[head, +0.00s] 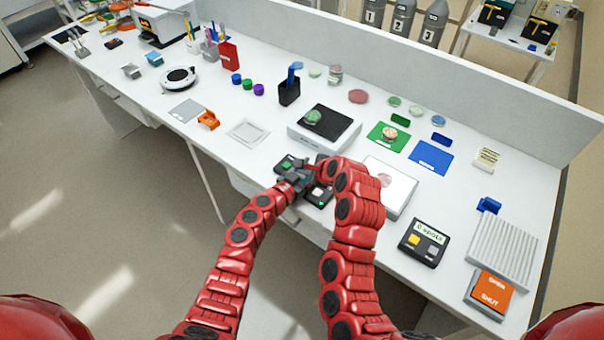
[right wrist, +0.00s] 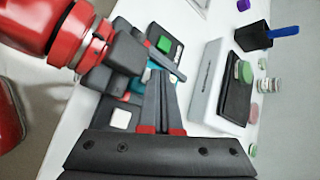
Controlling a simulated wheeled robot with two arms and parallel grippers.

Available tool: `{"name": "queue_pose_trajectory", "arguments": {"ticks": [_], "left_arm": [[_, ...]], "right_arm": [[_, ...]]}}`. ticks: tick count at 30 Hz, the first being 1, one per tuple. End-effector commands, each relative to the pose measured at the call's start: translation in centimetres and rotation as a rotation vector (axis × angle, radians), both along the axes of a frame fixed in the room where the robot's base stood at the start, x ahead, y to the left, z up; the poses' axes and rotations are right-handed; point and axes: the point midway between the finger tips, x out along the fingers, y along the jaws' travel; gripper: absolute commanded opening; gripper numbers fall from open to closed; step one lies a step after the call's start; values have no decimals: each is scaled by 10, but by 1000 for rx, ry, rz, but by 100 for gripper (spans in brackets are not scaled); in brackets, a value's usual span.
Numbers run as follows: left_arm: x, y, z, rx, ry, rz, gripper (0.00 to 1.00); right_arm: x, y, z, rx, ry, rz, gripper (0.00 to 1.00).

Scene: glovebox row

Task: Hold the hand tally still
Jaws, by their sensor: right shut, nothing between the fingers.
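A dark device lies at the table's front edge under both grippers. Its green square (right wrist: 165,44) and white button (right wrist: 120,118) show in the right wrist view, and its white button (head: 317,193) shows in the head view. It may be the hand tally, but the grippers hide much of it. A teal patch (right wrist: 148,76) shows between the fingers there. My left gripper (right wrist: 160,62) reaches over the device from the left; whether its fingers are closed on anything is hidden. My right gripper (right wrist: 165,100) is shut and empty, its fingertips close to the left gripper.
A grey scale (head: 297,136) with a black top stands just behind the grippers. A white pad (head: 402,196) is to the right, and a black "0 spots" box (head: 423,241) farther right. A clear square tray (head: 248,131) lies left of the scale.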

Motion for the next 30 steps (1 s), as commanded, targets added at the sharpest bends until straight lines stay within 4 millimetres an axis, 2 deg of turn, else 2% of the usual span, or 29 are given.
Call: {"name": "queue_pose_trajectory", "arguments": {"ticks": [19, 30], "left_arm": [[0, 0, 0, 0, 0, 0, 5], [0, 0, 0, 0, 0, 0, 5]], "right_arm": [[0, 0, -4, 0, 0, 0, 0], [0, 0, 11, 0, 0, 0, 0]]}}
